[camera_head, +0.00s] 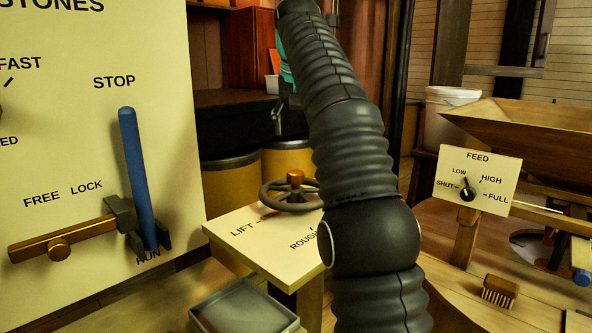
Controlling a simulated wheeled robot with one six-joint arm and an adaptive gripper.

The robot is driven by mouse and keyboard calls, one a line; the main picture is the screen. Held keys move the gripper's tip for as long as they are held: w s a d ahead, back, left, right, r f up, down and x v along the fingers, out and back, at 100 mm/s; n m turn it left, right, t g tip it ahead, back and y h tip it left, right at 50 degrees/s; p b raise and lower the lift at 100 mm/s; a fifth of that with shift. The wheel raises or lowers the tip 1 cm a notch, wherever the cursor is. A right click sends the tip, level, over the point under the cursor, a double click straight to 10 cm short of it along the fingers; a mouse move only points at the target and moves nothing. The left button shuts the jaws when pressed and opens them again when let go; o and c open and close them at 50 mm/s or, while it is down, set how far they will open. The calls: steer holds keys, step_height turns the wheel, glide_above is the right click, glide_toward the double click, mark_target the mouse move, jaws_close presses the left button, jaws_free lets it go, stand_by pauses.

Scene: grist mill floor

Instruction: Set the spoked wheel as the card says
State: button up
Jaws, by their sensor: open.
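The spoked wheel (272,205) is a dark grey ring with a brown knob (296,177) at its hub. It lies over a sloping cream panel (262,246) marked LIFT at the left and ROUGH nearer the front. My arm hides the panel's right part and the wheel's right edge, so I cannot tell the wheel's setting. My gripper (282,118) hangs above the wheel, apart from it, mostly hidden behind my arm; one grey finger shows, and it is open with nothing seen in it. I cannot make out the card.
A board at the left carries an upright blue lever (133,170) and a wooden latch bar (70,238). A FEED dial (467,193) stands at the right, with a brush (500,291) below it. A grey tray (243,308) sits in front of the panel. Yellow drums (230,176) stand behind.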

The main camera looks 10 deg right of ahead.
mark_target(296, 173)
steer(key=b+x, duration=0.2)
steer(key=x, duration=1.2)
steer(key=shift+r, duration=0.1)
jaws_close()
